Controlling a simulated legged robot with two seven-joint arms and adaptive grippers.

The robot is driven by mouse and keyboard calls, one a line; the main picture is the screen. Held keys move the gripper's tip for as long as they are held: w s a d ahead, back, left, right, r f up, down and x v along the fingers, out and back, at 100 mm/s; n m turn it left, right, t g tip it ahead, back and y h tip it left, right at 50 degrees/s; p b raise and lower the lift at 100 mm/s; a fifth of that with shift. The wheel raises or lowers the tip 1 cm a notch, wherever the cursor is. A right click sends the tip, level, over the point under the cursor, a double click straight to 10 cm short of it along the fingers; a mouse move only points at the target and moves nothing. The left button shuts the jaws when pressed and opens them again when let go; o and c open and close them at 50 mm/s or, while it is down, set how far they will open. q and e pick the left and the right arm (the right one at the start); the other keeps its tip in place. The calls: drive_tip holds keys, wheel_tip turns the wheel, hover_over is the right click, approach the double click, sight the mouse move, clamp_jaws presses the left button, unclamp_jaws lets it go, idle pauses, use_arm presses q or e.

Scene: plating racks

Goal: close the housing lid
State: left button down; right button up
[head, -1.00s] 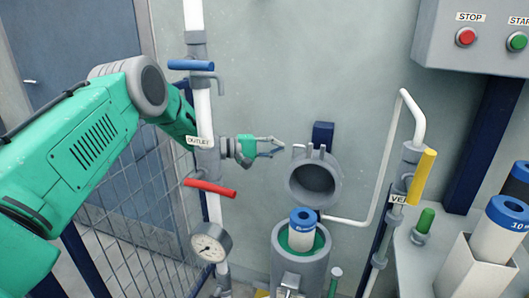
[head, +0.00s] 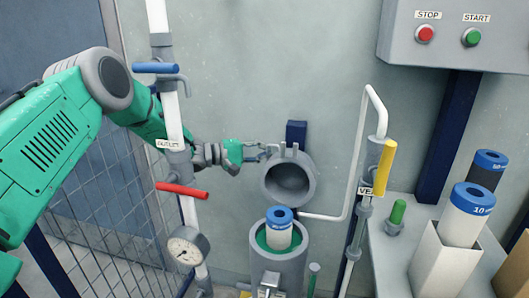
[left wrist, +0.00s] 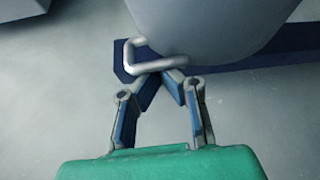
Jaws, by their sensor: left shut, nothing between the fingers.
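The housing (head: 292,270) is a grey upright cylinder with its top open. A white cartridge with a blue top (head: 278,228) stands inside it. The round grey lid (head: 308,185) is raised, tilted up behind the housing with its hollow side facing out. My left gripper (head: 270,150) is at the lid's upper left edge. In the left wrist view its fingertips (left wrist: 171,76) are together and empty beside the lid's bent metal handle (left wrist: 145,52); they overlap it in the picture, and I cannot tell whether they touch. My right gripper is not in view.
A pipe with blue (head: 156,68) and red (head: 182,190) handles and a gauge (head: 186,248) stands left of the housing. A vent pipe with a yellow handle (head: 385,167) stands right. More cartridges (head: 467,212) and a button box (head: 455,35) are farther right.

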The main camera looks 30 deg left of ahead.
use_arm(q)
drive_tip(key=shift+a, duration=0.15)
drive_tip(key=s+d+m+h+p, duration=0.1)
drive_tip(key=s+m, duration=0.3)
drive_tip(key=s, duration=0.4)
drive_tip(key=s+d+r+m+t+h+p, duration=0.1)
drive_tip(key=s+d+m+h, duration=0.1)
drive_tip(key=s+m, duration=0.3)
drive_tip(key=shift+s+d+r+t+h, duration=0.3)
drive_tip(key=shift+s+h, duration=0.4)
drive_tip(key=shift+s, duration=0.9)
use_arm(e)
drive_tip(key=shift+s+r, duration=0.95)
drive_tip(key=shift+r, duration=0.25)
use_arm(q)
drive_tip(key=shift+d, duration=0.1)
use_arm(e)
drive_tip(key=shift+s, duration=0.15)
